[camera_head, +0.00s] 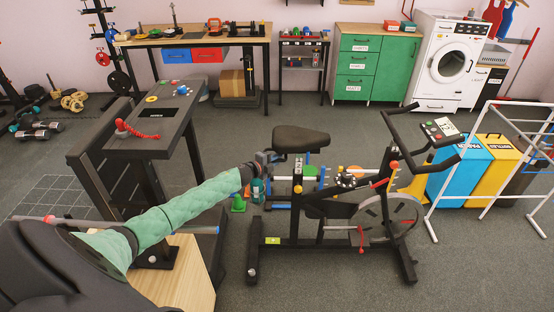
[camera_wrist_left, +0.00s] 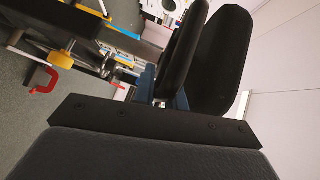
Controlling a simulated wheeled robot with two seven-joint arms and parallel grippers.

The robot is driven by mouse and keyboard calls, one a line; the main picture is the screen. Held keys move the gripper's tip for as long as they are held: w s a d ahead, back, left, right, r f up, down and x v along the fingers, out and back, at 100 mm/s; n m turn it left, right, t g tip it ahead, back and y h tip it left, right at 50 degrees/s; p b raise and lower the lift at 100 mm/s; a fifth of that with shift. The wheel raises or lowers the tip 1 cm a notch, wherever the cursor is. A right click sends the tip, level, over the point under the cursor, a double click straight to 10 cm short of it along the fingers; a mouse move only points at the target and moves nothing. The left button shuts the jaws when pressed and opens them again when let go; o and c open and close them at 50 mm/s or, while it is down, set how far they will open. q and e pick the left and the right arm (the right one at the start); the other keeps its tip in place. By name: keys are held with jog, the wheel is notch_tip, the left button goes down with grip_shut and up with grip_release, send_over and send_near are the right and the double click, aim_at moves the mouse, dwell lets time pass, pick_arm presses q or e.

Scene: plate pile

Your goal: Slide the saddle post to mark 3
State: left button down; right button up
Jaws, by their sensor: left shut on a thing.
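The exercise bike (camera_head: 345,205) stands in the middle of the room with its black saddle (camera_head: 301,139) on top. The saddle post (camera_head: 297,172) goes down from the saddle into the bike frame and has small marks that I cannot read. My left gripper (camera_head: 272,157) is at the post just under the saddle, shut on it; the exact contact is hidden. In the left wrist view the saddle (camera_wrist_left: 222,60) shows large and dark, with the blue fingers of my left gripper (camera_wrist_left: 164,92) close below it. My right gripper is not in view.
A dark bench (camera_head: 160,115) with a red tool is at the left. Blue (camera_head: 462,168) and yellow (camera_head: 497,168) bins and a white rack (camera_head: 432,205) stand right of the bike. Small coloured things lie behind the bike. The floor in front of the bike is clear.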

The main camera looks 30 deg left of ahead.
pick_arm(q)
jog(key=shift+f, duration=0.15)
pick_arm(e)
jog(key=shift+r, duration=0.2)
pick_arm(q)
jog(key=c, duration=1.7)
grip_release()
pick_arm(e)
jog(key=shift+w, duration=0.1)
pick_arm(q)
jog(key=shift+s, duration=0.1)
